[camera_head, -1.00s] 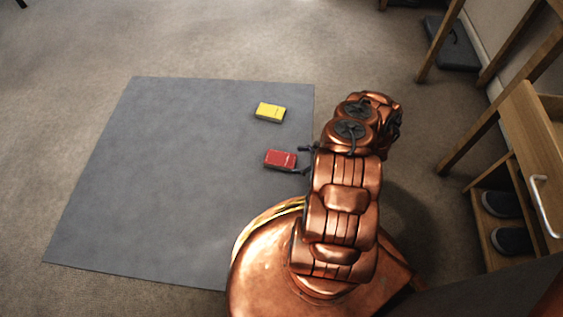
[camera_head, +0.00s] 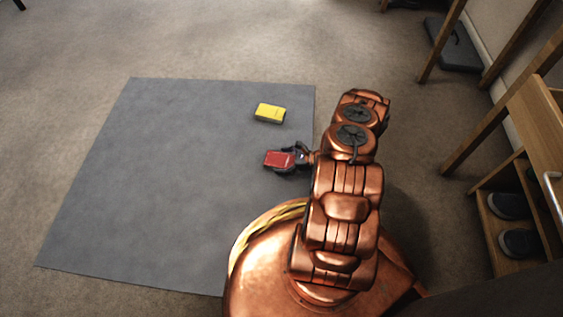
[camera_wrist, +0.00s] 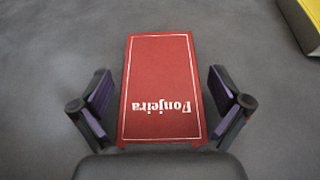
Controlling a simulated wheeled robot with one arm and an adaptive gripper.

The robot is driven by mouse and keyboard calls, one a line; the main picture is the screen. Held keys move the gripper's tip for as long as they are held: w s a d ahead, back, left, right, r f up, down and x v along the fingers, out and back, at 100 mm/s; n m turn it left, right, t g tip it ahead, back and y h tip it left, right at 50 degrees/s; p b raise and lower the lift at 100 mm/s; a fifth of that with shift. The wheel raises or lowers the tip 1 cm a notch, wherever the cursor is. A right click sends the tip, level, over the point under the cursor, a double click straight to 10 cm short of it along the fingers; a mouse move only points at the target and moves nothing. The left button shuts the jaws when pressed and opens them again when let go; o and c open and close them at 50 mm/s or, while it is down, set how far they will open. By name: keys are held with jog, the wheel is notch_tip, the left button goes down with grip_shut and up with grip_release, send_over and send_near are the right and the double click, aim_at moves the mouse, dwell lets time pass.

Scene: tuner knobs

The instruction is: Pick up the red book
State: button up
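The red book (camera_head: 279,159) lies flat on the grey mat (camera_head: 170,180) in the head view. In the wrist view the red book (camera_wrist: 161,88) is centred, with white lettering on its cover. My gripper (camera_head: 290,159) is at the right end of the book in the head view. In the wrist view my gripper (camera_wrist: 161,92) is open, one finger on each side of the book. A gap shows between each finger and the book's sides. The book's near edge is close to the gripper's body.
A yellow book (camera_head: 270,113) lies on the mat behind the red one; its corner shows at the top right of the wrist view (camera_wrist: 306,22). A wooden cabinet (camera_head: 540,150) with shoes stands at the right. The mat's left part is clear.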

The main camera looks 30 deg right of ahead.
jog(key=c, duration=1.2)
jog(key=shift+o, duration=0.2)
